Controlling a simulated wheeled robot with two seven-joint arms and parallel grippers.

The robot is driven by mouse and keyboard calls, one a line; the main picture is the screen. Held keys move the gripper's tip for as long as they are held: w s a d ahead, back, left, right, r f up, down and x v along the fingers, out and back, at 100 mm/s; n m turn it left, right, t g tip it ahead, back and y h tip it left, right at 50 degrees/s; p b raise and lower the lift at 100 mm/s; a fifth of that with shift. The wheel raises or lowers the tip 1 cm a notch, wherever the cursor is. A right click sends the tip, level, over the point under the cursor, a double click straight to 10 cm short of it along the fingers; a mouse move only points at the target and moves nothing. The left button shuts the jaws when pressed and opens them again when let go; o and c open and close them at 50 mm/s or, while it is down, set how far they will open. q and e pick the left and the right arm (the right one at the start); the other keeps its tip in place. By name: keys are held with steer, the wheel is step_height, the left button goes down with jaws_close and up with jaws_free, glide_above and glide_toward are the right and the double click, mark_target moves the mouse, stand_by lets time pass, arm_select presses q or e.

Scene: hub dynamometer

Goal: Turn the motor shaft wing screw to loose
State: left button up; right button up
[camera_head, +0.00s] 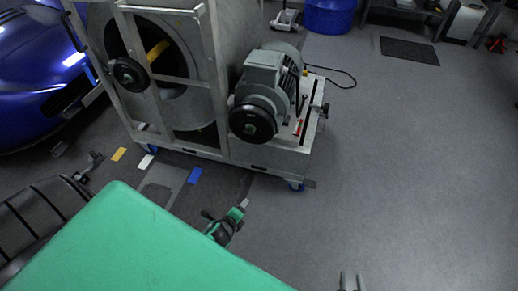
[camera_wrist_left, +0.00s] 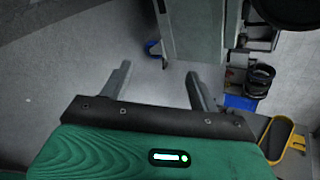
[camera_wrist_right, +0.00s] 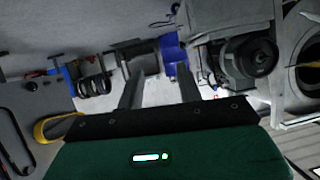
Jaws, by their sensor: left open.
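The grey electric motor (camera_head: 266,82) sits on the dynamometer's metal frame (camera_head: 228,147), with a round black hub (camera_head: 253,121) on its near face. The motor also shows in the right wrist view (camera_wrist_right: 232,62). I cannot surely pick out the motor shaft wing screw or read its setting. My right gripper (camera_head: 350,280) is at the bottom edge of the head view, well short of the motor. Its fingers are apart and empty in the right wrist view (camera_wrist_right: 160,80).
A blue car (camera_head: 38,70) stands at the left. Red-handled parts (camera_head: 298,127) sit beside the motor, and a black cable (camera_head: 340,78) runs onto the floor. The floor at the right (camera_head: 420,170) is clear.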

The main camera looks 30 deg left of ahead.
arm_select(q)
steer(key=w+a+r+m+t+b, duration=0.3)
steer(key=w+r+m+b, duration=0.1)
steer(key=w+m+b, duration=0.15)
steer(key=m+t+y+b, duration=0.3)
steer(key=m+b, duration=0.3)
steer(key=m, duration=0.1)
glide_toward(248, 134)
steer(key=x, duration=0.7)
steer(key=shift+w+a+f+b, duration=0.1)
steer(key=shift+a+b, duration=0.05)
steer(key=shift+b, duration=0.25)
steer(key=shift+w+a, duration=0.15)
steer(key=shift+w, duration=0.45)
arm_select(e)
step_height(248, 134, up, 30)
steer(key=s+t+y, duration=0.1)
steer(key=t+y, duration=0.2)
steer(key=t, duration=0.9)
steer(key=shift+s+d+r+m, duration=0.15)
steer(key=shift+d+r+m, duration=0.1)
steer(key=shift+m, duration=0.15)
arm_select(q)
steer(key=c, duration=1)
